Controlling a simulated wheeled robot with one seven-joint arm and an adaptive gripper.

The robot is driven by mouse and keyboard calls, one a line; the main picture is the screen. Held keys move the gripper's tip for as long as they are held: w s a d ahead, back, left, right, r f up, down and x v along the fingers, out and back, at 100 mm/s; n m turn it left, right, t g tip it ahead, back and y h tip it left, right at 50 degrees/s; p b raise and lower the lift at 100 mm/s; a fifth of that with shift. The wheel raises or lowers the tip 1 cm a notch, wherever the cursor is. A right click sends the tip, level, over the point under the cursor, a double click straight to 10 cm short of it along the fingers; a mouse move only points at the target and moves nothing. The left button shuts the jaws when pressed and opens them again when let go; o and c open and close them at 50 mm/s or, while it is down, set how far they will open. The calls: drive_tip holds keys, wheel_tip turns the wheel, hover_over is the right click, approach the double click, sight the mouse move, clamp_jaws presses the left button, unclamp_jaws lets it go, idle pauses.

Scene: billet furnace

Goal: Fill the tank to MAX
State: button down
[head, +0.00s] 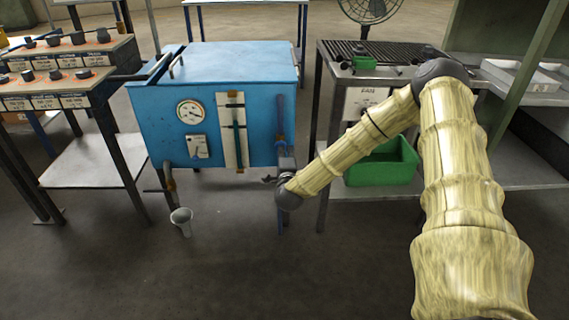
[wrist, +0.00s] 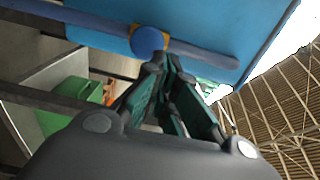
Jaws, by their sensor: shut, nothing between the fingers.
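The blue tank (head: 215,100) stands at the middle of the head view. Its front has a round dial gauge (head: 190,111) and a white plate with an upright sight tube (head: 238,140); the level in it is too small to read. A blue pipe (head: 280,115) runs down the tank's right front edge. My gripper (head: 287,165) is low beside this pipe, partly hidden by my wrist. In the wrist view, my gripper (wrist: 162,65) is shut and empty, its tips close below a round blue knob (wrist: 147,40) with a brass collar on a blue bar (wrist: 205,55). Contact cannot be told.
A control bench (head: 80,70) with several knobs stands at the left. A grey cup (head: 181,220) is on the floor before the tank. At the right are a slatted-top table (head: 385,50), a green bin (head: 395,160) and a fan (head: 369,8). The front floor is clear.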

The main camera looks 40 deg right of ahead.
sight(285, 143)
drive_tip(key=shift+x, duration=1.7)
drive_tip(key=shift+w+d+b, duration=0.35)
drive_tip(key=shift+w+b, duration=0.05)
drive_tip(key=shift+w, duration=0.25)
drive_tip(key=shift+w+d+r, duration=0.2)
drive_tip(key=shift+w+r, duration=0.05)
drive_tip(key=shift+r, duration=0.05)
idle(0.9)
idle(1.5)
drive_tip(key=p+v, duration=0.1)
drive_tip(key=v, duration=1.3)
drive_tip(key=shift+f+p, duration=0.3)
drive_tip(key=shift+p, duration=0.1)
